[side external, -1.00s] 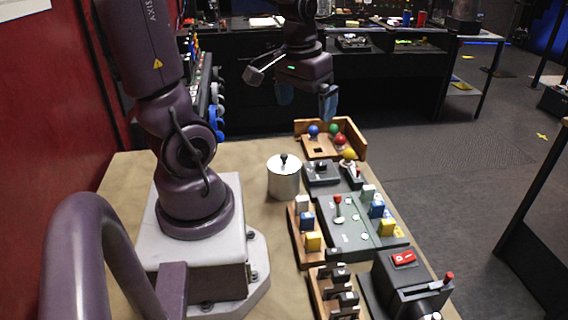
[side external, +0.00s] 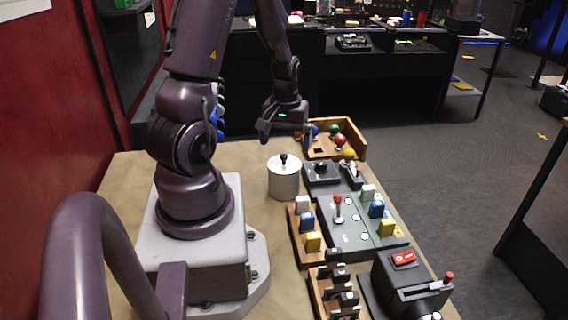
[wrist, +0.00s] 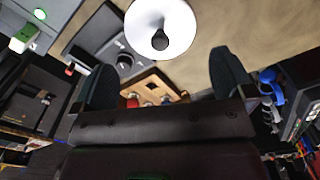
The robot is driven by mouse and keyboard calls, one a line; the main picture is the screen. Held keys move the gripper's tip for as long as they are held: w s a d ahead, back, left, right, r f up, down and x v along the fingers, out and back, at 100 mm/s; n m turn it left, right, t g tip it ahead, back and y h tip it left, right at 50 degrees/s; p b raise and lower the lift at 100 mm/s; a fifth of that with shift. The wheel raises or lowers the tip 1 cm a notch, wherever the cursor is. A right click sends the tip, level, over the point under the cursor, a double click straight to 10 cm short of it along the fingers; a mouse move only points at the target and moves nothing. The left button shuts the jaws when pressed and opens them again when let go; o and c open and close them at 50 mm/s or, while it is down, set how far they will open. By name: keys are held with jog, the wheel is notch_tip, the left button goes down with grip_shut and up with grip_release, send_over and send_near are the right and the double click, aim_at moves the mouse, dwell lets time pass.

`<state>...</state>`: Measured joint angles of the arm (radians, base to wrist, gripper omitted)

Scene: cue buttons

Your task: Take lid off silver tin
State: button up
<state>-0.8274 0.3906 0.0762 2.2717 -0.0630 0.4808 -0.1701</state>
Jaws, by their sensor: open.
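The silver tin (side external: 284,183) stands upright on the table, with its lid (side external: 283,163) on top and a black knob (side external: 283,157) in the lid's middle. In the wrist view the pale round lid (wrist: 172,22) and its dark knob (wrist: 160,41) show at the top, beyond the fingertips. My gripper (side external: 285,138) is open and empty, above and behind the tin in the side view. In the wrist view its two dark fingers (wrist: 165,75) are wide apart with nothing between them. The tin's wall is mostly hidden in the wrist view.
A wooden tray with coloured balls (side external: 335,139) is behind and right of the tin. A black joystick box (side external: 321,173), a grey panel with a red-topped lever (side external: 345,232) and coloured blocks (side external: 307,221) stand close on the right. Bare table (side external: 130,170) lies to the left.

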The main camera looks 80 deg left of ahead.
aim_at(284, 154)
jog(key=f, duration=0.5)
jog(key=shift+s+d+f, duration=0.1)
jog(key=shift+s+d, duration=0.05)
jog(key=shift+s, duration=0.05)
jog(key=c, duration=0.6)
jog(key=shift+o, duration=0.2)
